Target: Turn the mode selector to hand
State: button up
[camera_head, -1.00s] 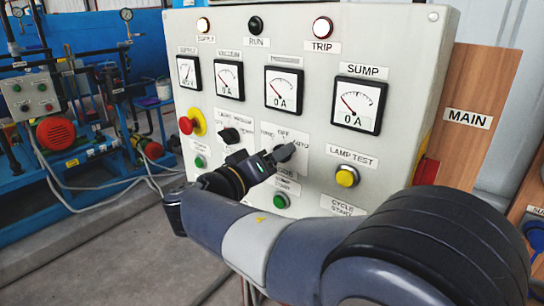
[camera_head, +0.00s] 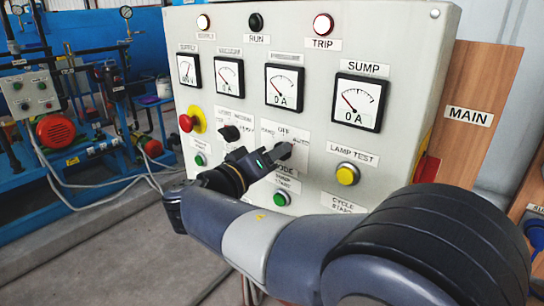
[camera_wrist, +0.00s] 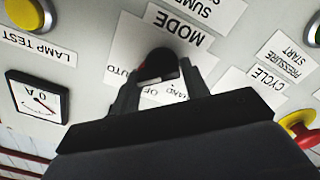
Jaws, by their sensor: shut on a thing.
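The wrist view shows the knob (camera_wrist: 162,64) upside down, between the fingertips, on a white plate marked MODE, AUTO, OFF and HAND. My gripper (camera_head: 284,152) is shut on the knob, one finger on each side; it also shows in the wrist view (camera_wrist: 160,78). In the wrist view AUTO is left of the knob, OFF below it and HAND to the lower right. I cannot tell which position the knob's pointer is at.
Another black selector (camera_head: 229,133) is left of my gripper, with a red emergency button (camera_head: 187,123) beyond it. A green button (camera_head: 281,198) is just below and a yellow lamp-test button (camera_head: 347,174) to the right. Gauges, including SUMP (camera_head: 357,102), are above.

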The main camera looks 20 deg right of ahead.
jog(key=shift+w+a+r+n+p, duration=0.15)
jog(key=shift+n+p, duration=1.6)
jog(key=shift+n, duration=3.15)
jog(key=shift+w+a+f+n+p, duration=0.1)
jog(key=shift+n+p, duration=1.6)
jog(key=shift+n, duration=3.2)
jog(key=o, duration=0.9)
jog(key=shift+o, duration=0.2)
jog(key=shift+s, duration=0.1)
